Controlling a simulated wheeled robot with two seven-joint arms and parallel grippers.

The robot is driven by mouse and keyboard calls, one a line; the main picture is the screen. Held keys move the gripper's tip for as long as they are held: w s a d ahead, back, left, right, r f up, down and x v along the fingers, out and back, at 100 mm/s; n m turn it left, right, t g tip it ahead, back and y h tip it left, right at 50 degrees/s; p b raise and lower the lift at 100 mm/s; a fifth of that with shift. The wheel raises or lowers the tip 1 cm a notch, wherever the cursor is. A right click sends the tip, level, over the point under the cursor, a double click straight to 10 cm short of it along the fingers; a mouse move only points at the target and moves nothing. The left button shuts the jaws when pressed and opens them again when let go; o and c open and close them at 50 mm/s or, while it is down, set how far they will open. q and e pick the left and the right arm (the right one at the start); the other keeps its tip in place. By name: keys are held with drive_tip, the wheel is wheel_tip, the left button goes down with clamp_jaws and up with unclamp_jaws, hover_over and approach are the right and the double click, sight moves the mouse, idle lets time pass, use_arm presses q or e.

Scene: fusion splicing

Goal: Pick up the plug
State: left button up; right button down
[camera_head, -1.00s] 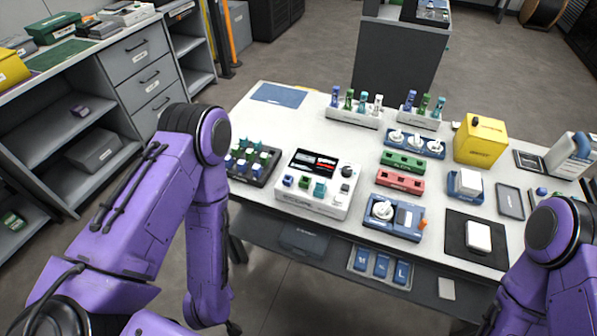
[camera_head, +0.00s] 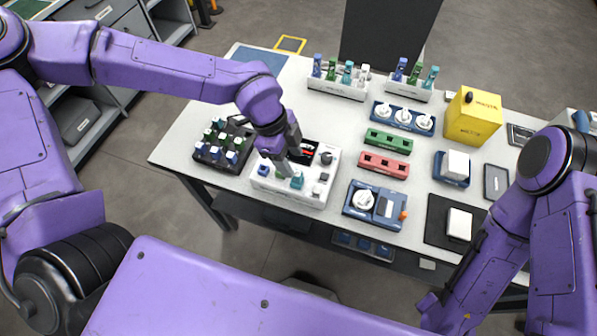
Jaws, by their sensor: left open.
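Several small coloured plugs stand in the front row of the white device with a dark screen (camera_head: 320,198). A blue plug (camera_head: 263,171) is at the left end and a teal plug (camera_head: 297,180) is further right. Which one the task means cannot be told. My left gripper (camera_head: 284,170) reaches down over the device between these plugs, with its jaws open. Its fingertips are small and dark, and part of the plug row and screen is hidden behind it. Whether it touches a plug cannot be told. My right arm comes down at the right; its gripper is not visible.
A black tray of small plugs (camera_head: 209,158) is left of the device. A blue unit with a white reel (camera_head: 375,217), a red block (camera_head: 385,166) and a green block (camera_head: 389,141) are to the right. Upright bottle racks (camera_head: 337,88) and a yellow container (camera_head: 473,125) stand behind.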

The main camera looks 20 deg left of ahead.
sight(297, 173)
use_arm(q)
drive_tip(key=p+x, duration=0.1)
drive_tip(key=x, duration=0.3)
drive_tip(key=shift+s+a+f, duration=0.1)
drive_tip(key=shift+f, duration=0.15)
drive_tip(key=shift+d+f, duration=0.2)
drive_tip(key=shift+f, duration=0.2)
clamp_jaws()
